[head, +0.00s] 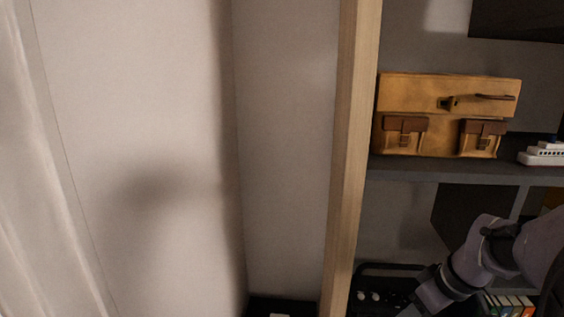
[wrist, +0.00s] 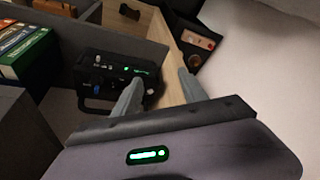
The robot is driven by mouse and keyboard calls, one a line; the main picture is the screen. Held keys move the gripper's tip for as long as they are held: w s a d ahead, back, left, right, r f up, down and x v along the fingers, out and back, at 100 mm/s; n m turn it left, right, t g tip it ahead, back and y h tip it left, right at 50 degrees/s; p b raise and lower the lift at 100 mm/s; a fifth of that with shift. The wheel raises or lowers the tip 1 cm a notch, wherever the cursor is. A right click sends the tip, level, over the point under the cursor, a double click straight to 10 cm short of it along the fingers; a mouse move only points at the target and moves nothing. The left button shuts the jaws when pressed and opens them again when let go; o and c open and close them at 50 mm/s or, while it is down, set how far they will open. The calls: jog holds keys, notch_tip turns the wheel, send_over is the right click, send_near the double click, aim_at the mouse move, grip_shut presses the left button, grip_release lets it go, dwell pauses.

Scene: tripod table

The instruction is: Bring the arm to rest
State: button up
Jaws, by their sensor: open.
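My gripper (wrist: 160,92) shows in the wrist view with its two grey fingers spread apart and nothing between them. In the head view my arm reaches in at the lower right, in front of the shelf, and the gripper's fingertips are not visible there. In the wrist view the fingers point toward a wooden upright (wrist: 166,62) and a black device with knobs and green lights (wrist: 112,78). I cannot tell how far the fingers are from them.
A tan leather bag (head: 448,112) and a white toy ship (head: 544,153) stand on a dark shelf (head: 440,172). A wooden post (head: 350,160) edges the shelf. Books (wrist: 28,45) stand at the wrist view's left. Bare wall (head: 140,120) fills the head view's left.

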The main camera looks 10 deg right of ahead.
jog(key=s+a+r+m, duration=0.2)
jog(key=s+a+r, duration=0.1)
jog(key=a, duration=0.4)
jog(key=s+a+r+m, duration=0.1)
jog(key=s+a+r, duration=0.15)
jog(key=a, duration=0.35)
jog(key=s+a+m+t, duration=0.2)
jog(key=s+a+m, duration=0.3)
jog(key=s+a, duration=0.4)
jog(key=shift+s+a+r, duration=0.15)
jog(key=shift+s+r, duration=0.1)
jog(key=shift+s, duration=0.3)
